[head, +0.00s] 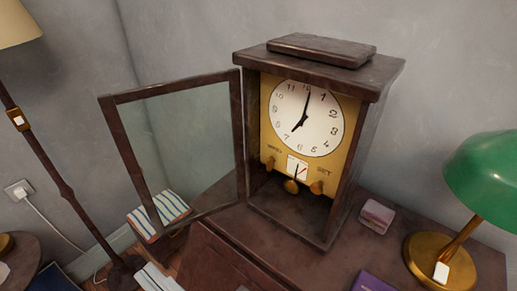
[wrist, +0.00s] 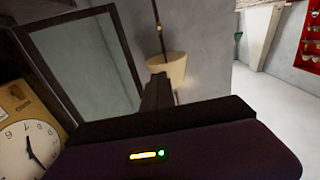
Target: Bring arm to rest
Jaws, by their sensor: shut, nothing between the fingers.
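My gripper (wrist: 156,88) shows in the wrist view as a dark body with a small yellow and green light, its fingers together and empty. It is not in the head view. The wooden clock (head: 361,160) stands on the desk in the head view, with its white dial (head: 306,118) facing out. Its glass door (head: 244,140) hangs open to the left. In the wrist view the dial (wrist: 27,148) is at the lower left and the door frame (wrist: 122,45) is behind my gripper to the left. My gripper appears apart from both.
A green-shaded lamp (head: 487,175) and a small pinkish box (head: 376,216) stand on the desk (head: 318,262) to the clock's right. A floor lamp (head: 62,185) stands at the left, and its shade (wrist: 168,72) shows beyond my gripper. Open floor (wrist: 265,90) shows at the right in the wrist view.

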